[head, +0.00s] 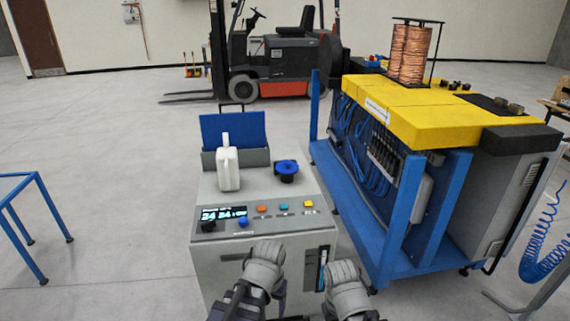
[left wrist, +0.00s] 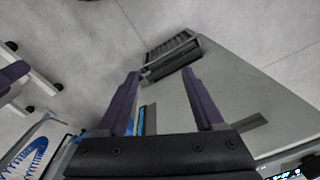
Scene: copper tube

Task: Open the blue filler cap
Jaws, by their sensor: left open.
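The blue filler cap (head: 286,166) sits on a dark collar on top of the grey machine (head: 256,188), right of a white jug (head: 228,166). The cap appears seated; its fit is too small to judge. My left gripper (left wrist: 160,73) is open and empty, with its two purple fingers apart. In the head view, the left wrist is low in front of the machine's front panel, nearer to me than the cap and well away from it. My right arm (head: 348,287) is beside it on the right; its fingertips are mostly hidden.
A control panel with a display (head: 222,214) and coloured buttons lies along the machine's front edge. A blue open lid (head: 233,129) stands behind the jug. A blue-framed unit with a yellow top (head: 400,100) stands close on the right.

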